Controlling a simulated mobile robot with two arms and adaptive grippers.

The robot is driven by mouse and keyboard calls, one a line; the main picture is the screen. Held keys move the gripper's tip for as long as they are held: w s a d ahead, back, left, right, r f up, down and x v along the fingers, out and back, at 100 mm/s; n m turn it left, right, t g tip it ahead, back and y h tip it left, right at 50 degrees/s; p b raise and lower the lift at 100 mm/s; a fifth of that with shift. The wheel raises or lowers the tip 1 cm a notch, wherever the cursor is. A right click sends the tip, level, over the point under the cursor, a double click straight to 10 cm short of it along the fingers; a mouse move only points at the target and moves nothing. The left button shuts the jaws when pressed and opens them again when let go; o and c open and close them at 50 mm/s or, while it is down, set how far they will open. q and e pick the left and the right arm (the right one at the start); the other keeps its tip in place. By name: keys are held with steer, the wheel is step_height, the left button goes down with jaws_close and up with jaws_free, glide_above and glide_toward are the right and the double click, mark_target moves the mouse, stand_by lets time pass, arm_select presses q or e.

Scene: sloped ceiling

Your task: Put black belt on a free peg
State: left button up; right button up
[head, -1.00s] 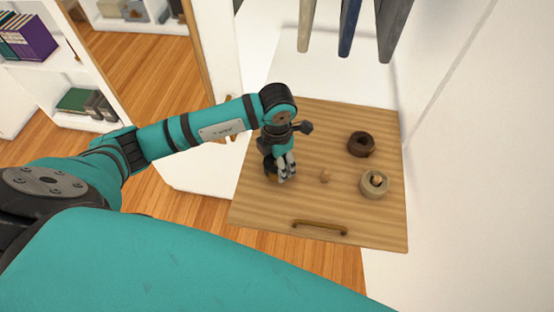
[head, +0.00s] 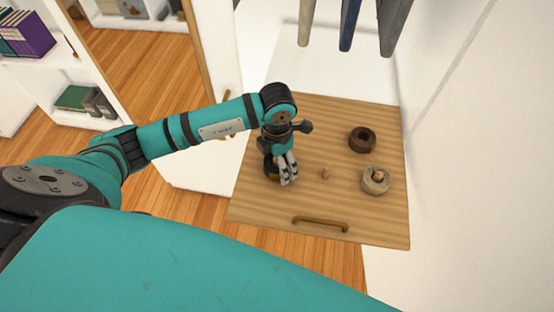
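My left gripper (head: 286,173) is over the left part of a wooden panel (head: 300,203), pointing down at it. Its pale fingers sit close together beside a small dark shape (head: 270,171), possibly the black belt, which the gripper partly hides. I cannot tell whether the fingers hold it. A bare wooden peg (head: 326,173) stands right of the gripper. A brown coiled belt (head: 362,133) lies at the upper right of the panel. A beige coiled belt (head: 368,188) sits around a peg at the right. My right gripper is out of view.
A curved handle (head: 320,224) is on the panel's near edge. Several garments, one of them blue (head: 349,25), hang above the far side. A white wall (head: 470,180) closes the right side. A shelf with books (head: 27,38) stands at the far left.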

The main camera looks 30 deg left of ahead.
arm_select(q)
steer(key=shift+o, duration=0.3)
steer(key=shift+r, duration=0.1)
step_height(320, 180, up, 12)
stand_by(0.3)
